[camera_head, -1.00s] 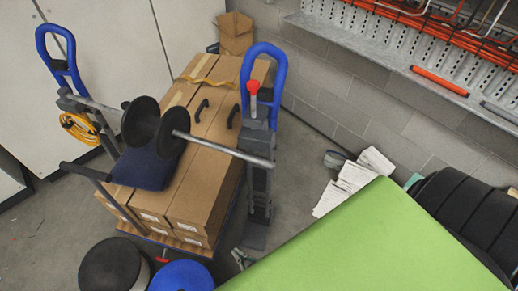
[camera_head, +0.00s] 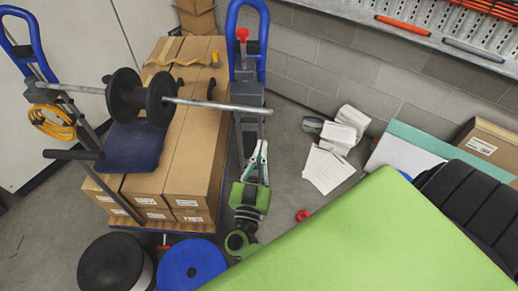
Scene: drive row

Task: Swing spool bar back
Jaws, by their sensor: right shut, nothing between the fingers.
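The spool bar is a grey metal rod (camera_head: 222,105) that spans from the left post to the right post of a blue-handled cart. A black spool (camera_head: 141,97) sits around it, left of its middle. My right gripper (camera_head: 257,170) is green and grey, in front of the right post and below the bar's right end. Its fingers point up and are closed together, with nothing seen between them. It looks apart from the bar, though the depth gap is hard to judge. My left gripper is not in view.
Long cardboard boxes (camera_head: 184,135) and a dark blue cushion-like item (camera_head: 131,147) lie on the cart under the bar. A black drum (camera_head: 112,263) and a blue drum (camera_head: 191,266) stand in front. A green surface (camera_head: 370,240) fills the lower right. Papers (camera_head: 328,168) lie on the floor.

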